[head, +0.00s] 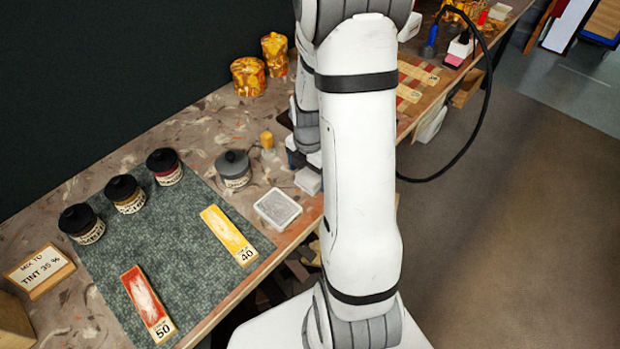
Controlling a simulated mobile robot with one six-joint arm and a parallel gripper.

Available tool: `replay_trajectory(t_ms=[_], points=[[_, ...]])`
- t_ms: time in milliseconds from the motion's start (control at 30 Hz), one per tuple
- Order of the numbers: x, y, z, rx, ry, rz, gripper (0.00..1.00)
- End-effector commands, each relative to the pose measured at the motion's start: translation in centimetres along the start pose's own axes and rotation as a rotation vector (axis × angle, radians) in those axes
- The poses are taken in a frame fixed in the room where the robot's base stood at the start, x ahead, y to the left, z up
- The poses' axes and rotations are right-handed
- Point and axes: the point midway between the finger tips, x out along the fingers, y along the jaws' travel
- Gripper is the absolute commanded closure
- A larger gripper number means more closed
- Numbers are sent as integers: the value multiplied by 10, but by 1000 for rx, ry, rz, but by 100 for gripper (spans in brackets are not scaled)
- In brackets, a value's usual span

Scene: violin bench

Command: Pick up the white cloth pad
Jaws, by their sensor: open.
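A small white block (308,181), which looks like the white cloth pad, is on the bench just left of my arm. Its right side is hidden behind my arm. My gripper (302,162) is partly in view right above and behind it, pointing down. My arm hides much of the gripper. It is open, and I cannot tell whether its fingers touch the pad or are around it.
A shallow white tray (278,209) with a grey inside lies near the bench's front edge. A grey lidded pot (233,168) and a small amber-topped bottle (267,144) stand behind it. Several dark-lidded jars and two painted strips are on the green mat (165,238) at left.

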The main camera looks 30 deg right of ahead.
Motion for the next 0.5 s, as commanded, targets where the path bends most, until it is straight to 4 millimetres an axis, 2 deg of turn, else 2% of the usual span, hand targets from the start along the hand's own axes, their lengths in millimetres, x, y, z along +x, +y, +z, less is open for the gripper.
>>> replay_trajectory(t_ms=[100, 367, 500], points=[[12, 0, 0, 0, 1, -1, 11], [15, 0, 0, 0, 0, 0, 11], [15, 0, 0, -1, 0, 0, 22]])
